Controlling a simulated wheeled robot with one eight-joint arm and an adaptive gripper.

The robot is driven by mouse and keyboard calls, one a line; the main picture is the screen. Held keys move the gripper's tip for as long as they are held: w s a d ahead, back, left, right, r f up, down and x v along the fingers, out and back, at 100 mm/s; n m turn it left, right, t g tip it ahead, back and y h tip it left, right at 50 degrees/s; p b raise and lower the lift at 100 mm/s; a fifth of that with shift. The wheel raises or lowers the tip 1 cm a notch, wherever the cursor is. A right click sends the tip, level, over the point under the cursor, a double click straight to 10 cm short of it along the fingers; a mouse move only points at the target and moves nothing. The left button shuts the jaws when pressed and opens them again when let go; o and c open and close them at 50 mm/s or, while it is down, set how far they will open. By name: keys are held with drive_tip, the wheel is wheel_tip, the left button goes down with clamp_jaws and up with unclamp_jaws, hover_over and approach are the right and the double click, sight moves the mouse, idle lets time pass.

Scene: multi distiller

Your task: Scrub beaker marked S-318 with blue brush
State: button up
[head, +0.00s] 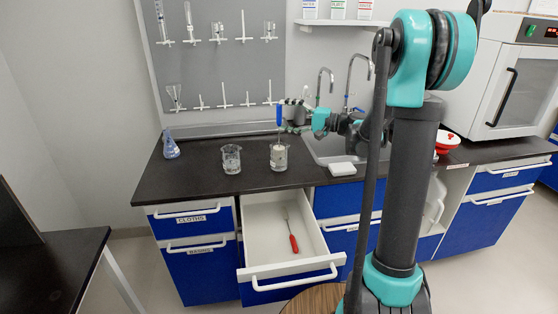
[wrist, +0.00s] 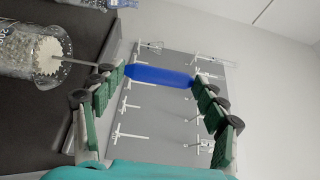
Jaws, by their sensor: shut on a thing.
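My gripper (head: 287,118) is shut on the blue handle of the brush (head: 279,115). The handle also lies between the green-padded fingers in the wrist view (wrist: 160,77). The brush is upright, its thin shaft running down into the right-hand beaker (head: 279,160) on the counter. In the wrist view, its pale bristle head (wrist: 47,56) shows inside that glass beaker (wrist: 22,48). The beaker carries printed marks, but I cannot read S-318 on it. A second glass beaker (head: 231,160) stands to its left.
A blue-tinted flask (head: 171,146) stands at the counter's left. A white block (head: 342,169) lies right of the beakers, by the sink (head: 335,148). An open drawer (head: 262,235) below holds a red-handled brush (head: 292,238). A pegboard (head: 220,80) rises behind.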

wheel_tip(320, 180, up, 12)
idle(1.2)
idle(0.4)
